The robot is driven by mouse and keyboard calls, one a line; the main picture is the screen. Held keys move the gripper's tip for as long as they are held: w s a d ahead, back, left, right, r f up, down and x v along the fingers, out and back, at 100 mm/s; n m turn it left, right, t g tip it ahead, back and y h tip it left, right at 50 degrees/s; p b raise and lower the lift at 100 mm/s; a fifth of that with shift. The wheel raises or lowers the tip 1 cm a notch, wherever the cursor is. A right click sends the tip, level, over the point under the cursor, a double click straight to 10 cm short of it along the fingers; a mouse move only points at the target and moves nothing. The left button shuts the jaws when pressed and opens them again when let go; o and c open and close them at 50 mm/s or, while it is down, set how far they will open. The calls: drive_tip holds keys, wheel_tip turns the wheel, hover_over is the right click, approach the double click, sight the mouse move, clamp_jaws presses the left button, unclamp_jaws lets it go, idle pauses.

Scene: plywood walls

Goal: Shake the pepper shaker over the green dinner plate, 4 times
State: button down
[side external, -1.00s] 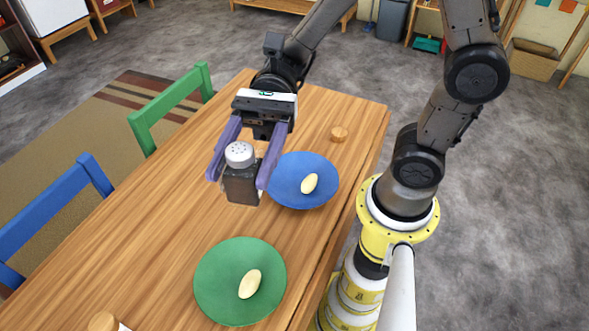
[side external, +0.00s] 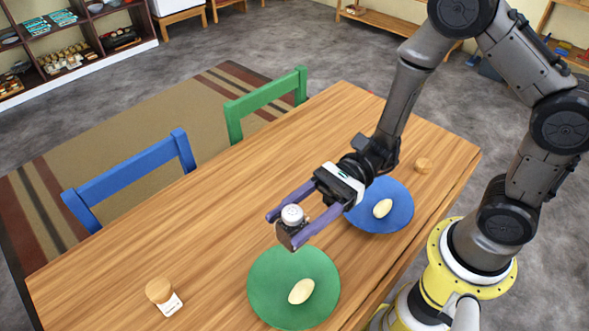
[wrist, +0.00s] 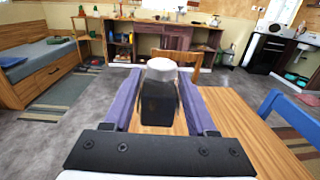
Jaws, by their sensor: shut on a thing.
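The pepper shaker (side external: 286,238) has a dark body and a pale grey cap. My gripper (side external: 290,224) is shut on it, with a purple finger on either side. In the side view the shaker is held above the table at the far edge of the green dinner plate (side external: 265,288), cap up and slightly tilted. The plate holds a pale oval item (side external: 301,291). In the wrist view the shaker (wrist: 158,103) stands between the fingers with its cap up; the green plate is not seen there.
A blue plate (side external: 396,218) with another pale oval item lies close by, below my wrist. A wooden-topped object with a white tag (side external: 158,290) is at the near left, and a small wooden piece (side external: 423,165) at the far right. Blue (side external: 130,178) and green chairs line the far side.

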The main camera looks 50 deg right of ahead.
drive_tip(key=f+m, duration=0.4)
drive_tip(key=s+f+m, duration=0.1)
drive_tip(key=f+m, duration=0.3)
drive_tip(key=s+f+m, duration=0.1)
drive_tip(key=f+m, duration=0.3)
drive_tip(key=shift+s+f+m, duration=0.15)
drive_tip(key=shift+s+m, duration=0.1)
drive_tip(key=shift+m, duration=0.05)
drive_tip(key=m, duration=0.6)
drive_tip(key=shift+w+g, duration=0.1)
drive_tip(key=shift+g, duration=0.2)
drive_tip(key=m, duration=0.5)
drive_tip(key=shift+m, duration=0.3)
wheel_tip(320, 180, down, 3)
drive_tip(key=shift+f, duration=0.2)
